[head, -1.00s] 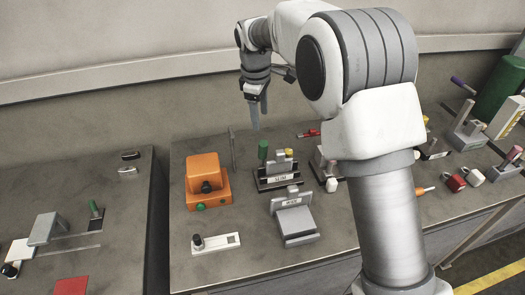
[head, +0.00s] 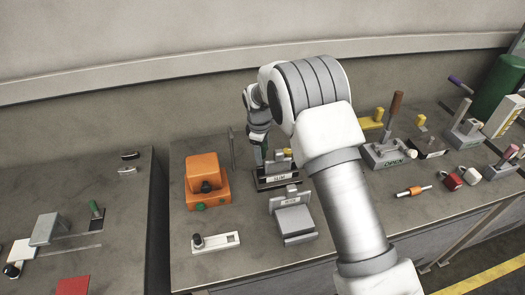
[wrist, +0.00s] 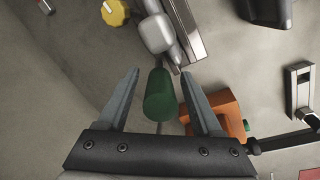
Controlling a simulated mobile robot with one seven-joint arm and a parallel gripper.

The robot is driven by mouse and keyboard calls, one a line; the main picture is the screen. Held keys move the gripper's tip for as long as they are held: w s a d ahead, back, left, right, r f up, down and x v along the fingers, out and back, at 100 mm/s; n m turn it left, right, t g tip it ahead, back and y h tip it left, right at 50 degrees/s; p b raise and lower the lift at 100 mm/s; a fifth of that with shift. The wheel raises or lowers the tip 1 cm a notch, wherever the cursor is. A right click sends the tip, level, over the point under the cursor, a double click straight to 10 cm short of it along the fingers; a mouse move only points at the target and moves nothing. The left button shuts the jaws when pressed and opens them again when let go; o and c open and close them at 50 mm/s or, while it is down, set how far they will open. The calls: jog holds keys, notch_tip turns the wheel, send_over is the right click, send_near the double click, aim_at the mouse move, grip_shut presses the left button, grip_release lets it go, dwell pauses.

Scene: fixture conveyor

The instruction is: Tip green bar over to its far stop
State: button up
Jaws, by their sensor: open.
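The green bar (wrist: 160,95) is a dark green cylinder, seen from above in the wrist view. It lies between the two fingers of my gripper (wrist: 160,72), which is open, with a finger on each side. Whether either finger touches it I cannot tell. In the head view my gripper (head: 264,159) is down at the back left of the dark labelled fixture (head: 278,182), and hides the bar there. The fixture's grey block (wrist: 156,34) shows just beyond the bar in the wrist view. The far stop cannot be made out.
An orange box (head: 205,178) stands to the left of the fixture, and a grey stepped fixture (head: 297,222) stands in front. A yellow knob (head: 287,152) is close by on the right. A thin upright post (head: 232,147) stands behind left. My arm covers part of the bench.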

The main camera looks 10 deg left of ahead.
jog(key=shift+f, duration=0.1)
grip_shut()
dwell(0.3)
dwell(1.1)
